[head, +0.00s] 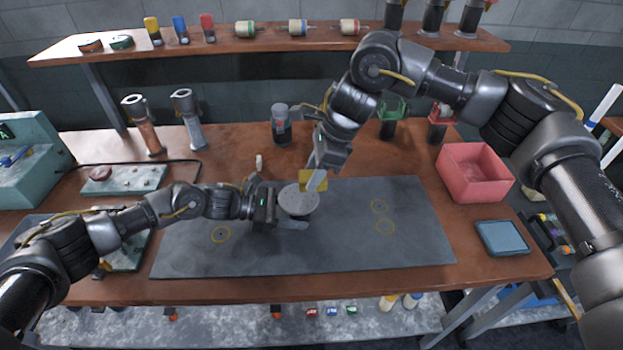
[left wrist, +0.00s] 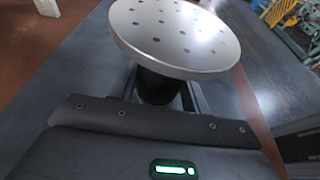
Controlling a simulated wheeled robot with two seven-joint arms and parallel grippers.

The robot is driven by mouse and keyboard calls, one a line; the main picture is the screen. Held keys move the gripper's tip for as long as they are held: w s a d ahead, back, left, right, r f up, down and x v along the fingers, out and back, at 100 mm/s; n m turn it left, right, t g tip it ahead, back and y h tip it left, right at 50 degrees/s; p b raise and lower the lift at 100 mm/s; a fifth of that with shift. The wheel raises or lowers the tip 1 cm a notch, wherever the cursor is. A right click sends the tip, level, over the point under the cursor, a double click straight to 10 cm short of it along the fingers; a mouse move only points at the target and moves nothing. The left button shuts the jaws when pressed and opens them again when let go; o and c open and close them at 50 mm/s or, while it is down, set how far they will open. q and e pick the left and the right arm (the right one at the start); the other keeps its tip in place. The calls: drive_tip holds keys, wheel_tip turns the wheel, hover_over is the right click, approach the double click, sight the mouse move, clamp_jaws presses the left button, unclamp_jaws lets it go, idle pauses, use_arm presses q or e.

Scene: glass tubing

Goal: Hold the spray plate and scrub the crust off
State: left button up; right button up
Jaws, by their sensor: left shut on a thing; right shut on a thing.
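The spray plate (head: 299,201) is a round grey disc with small holes, above the dark mat (head: 345,243). My right gripper (head: 316,181) comes down from above and is shut on a yellow scrubber (head: 312,180) at the far edge of the plate. I cannot tell whether the scrubber touches the plate. No crust is clearly visible on the face.
A red bin (head: 474,172) and a blue tray (head: 502,238) stand at the right. A dark jar (head: 281,127) and two upright tools (head: 187,120) stand behind.

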drive_tip(key=shift+r, duration=2.35)
use_arm(q)
drive_tip(key=o, duration=0.8)
drive_tip(key=shift+o, duration=0.2)
drive_tip(key=v, duration=1.2)
drive_tip(key=shift+r, duration=0.1)
